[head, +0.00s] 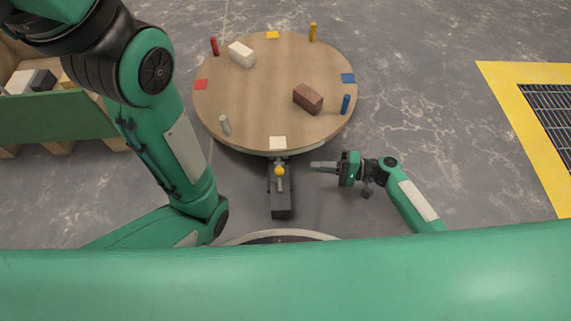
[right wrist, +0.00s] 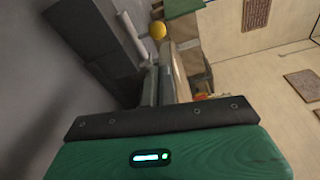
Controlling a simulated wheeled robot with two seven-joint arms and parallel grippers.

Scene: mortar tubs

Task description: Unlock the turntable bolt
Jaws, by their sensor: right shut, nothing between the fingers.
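The round wooden turntable (head: 270,100) stands at the top middle of the head view. At its near edge, below a white square mark (head: 278,142), is the dark grey bolt housing (head: 281,205) with a grey rod and a yellow knob (head: 279,171). The yellow knob also shows in the right wrist view (right wrist: 158,30), beside a light grey rod (right wrist: 131,35). My right gripper (head: 314,166) is shut and empty, to the right of the knob and apart from it, pointing left. My left arm crosses the left side; its gripper is out of view.
On the turntable are a white block (head: 241,54), a brown block (head: 308,98) and several coloured pegs. A green-fronted bin (head: 55,118) stands at the left. A yellow-framed floor grate (head: 515,100) lies at the right. The floor between turntable and grate is clear.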

